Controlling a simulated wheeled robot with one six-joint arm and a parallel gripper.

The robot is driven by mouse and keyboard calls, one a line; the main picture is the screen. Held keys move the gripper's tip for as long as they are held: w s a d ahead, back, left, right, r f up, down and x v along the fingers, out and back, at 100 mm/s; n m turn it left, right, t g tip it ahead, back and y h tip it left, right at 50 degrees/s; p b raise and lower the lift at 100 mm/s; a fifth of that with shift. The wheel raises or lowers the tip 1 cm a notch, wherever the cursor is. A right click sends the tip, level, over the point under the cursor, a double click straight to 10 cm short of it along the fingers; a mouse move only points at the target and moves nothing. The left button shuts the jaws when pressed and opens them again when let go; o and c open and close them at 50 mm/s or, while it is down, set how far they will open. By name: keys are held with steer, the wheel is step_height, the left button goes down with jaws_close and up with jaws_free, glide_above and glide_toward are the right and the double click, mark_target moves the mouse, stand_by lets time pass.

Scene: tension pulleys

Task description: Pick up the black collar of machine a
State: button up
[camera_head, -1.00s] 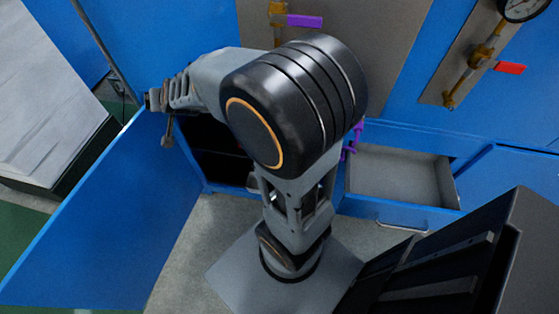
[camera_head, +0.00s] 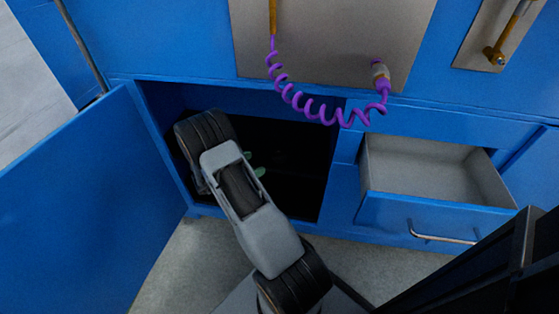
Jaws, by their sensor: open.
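I cannot make out a black collar in the head view. My arm reaches into the dark open compartment of the blue cabinet (camera_head: 345,165), and my gripper is not in view, hidden behind the arm or in the dark interior. Small greenish things (camera_head: 259,171) show faintly inside the compartment, just right of my arm. They are too dim to name.
The blue cabinet door (camera_head: 85,205) stands open on the left. An open, empty-looking drawer (camera_head: 425,170) juts out on the right. A coiled purple hose (camera_head: 320,113) hangs from the panel above the compartment. Grey floor (camera_head: 175,260) shows in front.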

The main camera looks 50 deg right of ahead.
mark_target(274, 157)
steer(key=b+x, duration=0.1)
steer(key=x, duration=0.4)
steer(key=b+x, duration=0.2)
steer(key=x, duration=0.1)
steer(key=shift+s+d+f, duration=0.1)
steer(key=shift+d+f, duration=0.1)
steer(key=shift+d, duration=0.15)
steer(key=shift+s+d, duration=0.1)
steer(key=shift+d, duration=0.65)
steer(key=shift+c, duration=0.4)
steer(key=c, duration=0.9)
